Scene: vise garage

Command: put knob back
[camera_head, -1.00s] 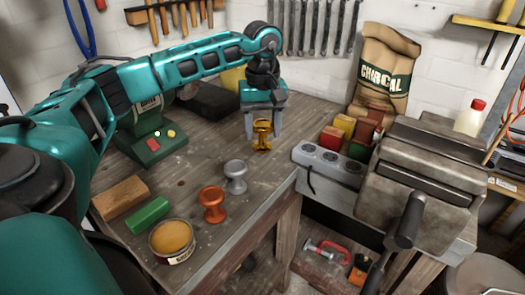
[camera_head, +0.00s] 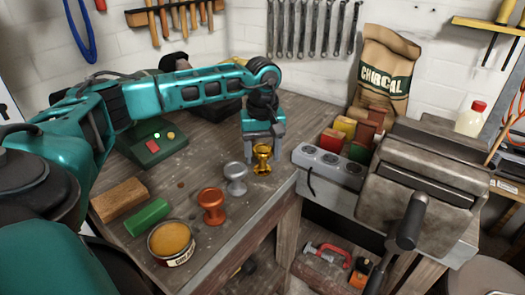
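A gold knob (camera_head: 262,158) is upright on or just above the workbench top near its right edge. My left gripper (camera_head: 265,158) points down over it, with one finger on each side of the knob. It looks shut on the knob, though contact at the fingertips is hard to make out. A silver knob (camera_head: 236,178) and a copper knob (camera_head: 212,206) stand upright on the bench, in a slanting row with the gold one. My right gripper is not in view.
A grease tin (camera_head: 171,243), a green block (camera_head: 147,216) and a wooden block (camera_head: 119,199) lie at the bench's front left. A grey panel with round sockets (camera_head: 327,165) and a metal vise (camera_head: 422,170) are to the right. A charcoal bag (camera_head: 388,65) stands behind.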

